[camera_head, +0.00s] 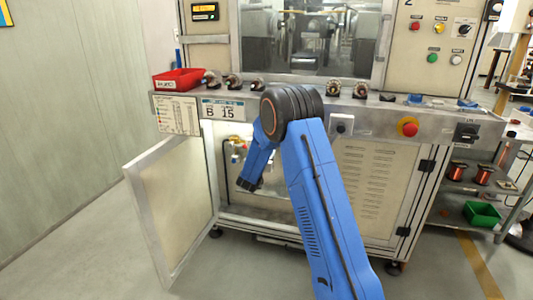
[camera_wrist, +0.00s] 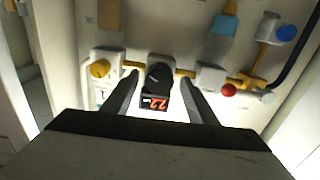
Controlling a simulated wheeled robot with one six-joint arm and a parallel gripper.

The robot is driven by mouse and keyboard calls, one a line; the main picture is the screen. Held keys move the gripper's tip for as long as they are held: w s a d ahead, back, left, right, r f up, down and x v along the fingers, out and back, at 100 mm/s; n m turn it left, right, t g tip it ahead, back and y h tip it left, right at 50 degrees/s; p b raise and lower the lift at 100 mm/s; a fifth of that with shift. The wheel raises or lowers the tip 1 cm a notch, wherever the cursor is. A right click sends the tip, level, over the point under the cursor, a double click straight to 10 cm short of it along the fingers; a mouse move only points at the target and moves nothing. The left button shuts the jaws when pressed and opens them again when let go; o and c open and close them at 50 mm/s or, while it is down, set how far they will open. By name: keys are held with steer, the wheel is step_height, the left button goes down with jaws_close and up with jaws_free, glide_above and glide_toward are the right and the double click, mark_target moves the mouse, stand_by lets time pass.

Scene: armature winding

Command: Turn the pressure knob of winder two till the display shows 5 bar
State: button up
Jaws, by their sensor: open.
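In the wrist view, a black round knob (camera_wrist: 158,76) sits on a yellow pipe line against a pale back panel. A small display (camera_wrist: 154,103) with orange digits adjoins it; it seems to read 2.2, though the digits are small and look inverted. My gripper (camera_wrist: 157,84) is open, with one finger on each side of the knob. I cannot tell whether the fingers touch it. In the head view, my blue arm reaches into the open lower cabinet of the winder (camera_head: 395,48), marked 2; the knob and fingers are not discernible there.
A yellow round part (camera_wrist: 99,69) sits left of the knob, and a red ball-ended part (camera_wrist: 229,90) and a blue cap (camera_wrist: 287,33) sit right. The cabinet door (camera_head: 172,212) stands open. A red bin (camera_head: 180,80) and several armatures stand on the ledge above.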

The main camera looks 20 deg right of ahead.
steer(key=shift+w+d, duration=0.25)
steer(key=shift+w, duration=0.05)
steer(key=c, duration=1.1)
steer(key=shift+o, duration=0.2)
steer(key=shift+m, duration=9.9)
steer(key=shift+f, duration=0.1)
